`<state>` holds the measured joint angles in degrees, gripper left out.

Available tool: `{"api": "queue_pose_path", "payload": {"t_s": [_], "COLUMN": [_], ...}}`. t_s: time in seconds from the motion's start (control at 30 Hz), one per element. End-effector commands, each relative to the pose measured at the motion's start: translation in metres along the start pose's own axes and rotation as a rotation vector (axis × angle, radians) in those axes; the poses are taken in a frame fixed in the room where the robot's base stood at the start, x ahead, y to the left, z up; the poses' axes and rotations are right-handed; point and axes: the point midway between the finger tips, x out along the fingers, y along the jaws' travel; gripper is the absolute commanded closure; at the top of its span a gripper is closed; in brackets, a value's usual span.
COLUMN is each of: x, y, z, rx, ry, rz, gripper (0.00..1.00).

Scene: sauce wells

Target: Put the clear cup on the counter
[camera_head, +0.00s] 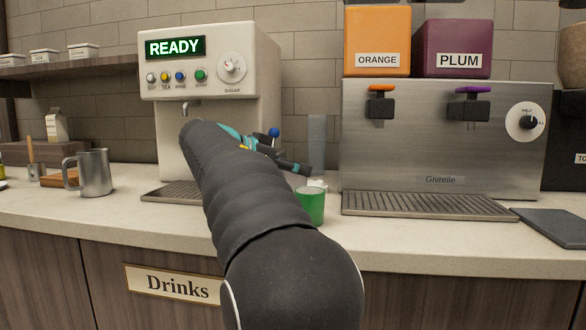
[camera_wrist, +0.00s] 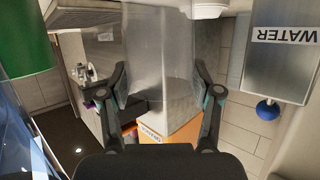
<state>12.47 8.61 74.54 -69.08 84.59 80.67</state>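The clear cup (camera_wrist: 160,50) fills the upper middle of the wrist view, between the two fingers of my gripper (camera_wrist: 160,85). A finger lies against each side of it, so the gripper looks shut on the cup. In the head view, the clear cup (camera_head: 317,138) shows as a tall, pale, upright shape beside my gripper (camera_head: 298,166). I cannot tell whether its base touches the counter (camera_head: 270,212). My arm hides much of the gripper in the head view.
A green cup (camera_head: 311,206) stands on the counter close below the clear cup. A drinks machine (camera_head: 212,62) is at left and a juice dispenser (camera_head: 430,150) at right. A metal pitcher (camera_head: 94,172) stands far left. The counter front near the green cup is bare.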

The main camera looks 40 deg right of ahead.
Motion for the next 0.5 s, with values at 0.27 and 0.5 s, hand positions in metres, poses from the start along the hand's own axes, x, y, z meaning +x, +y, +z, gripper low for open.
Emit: {"api": "queue_pose_path", "payload": {"t_s": [0.27, 0.5], "x": [0.0, -0.0014], "y": [0.0, 0.0], "z": [0.0, -0.0038], "rx": [0.0, 0.0], "ry": [0.0, 0.0], "rz": [0.0, 0.0], "gripper": [0.11, 0.11]}}
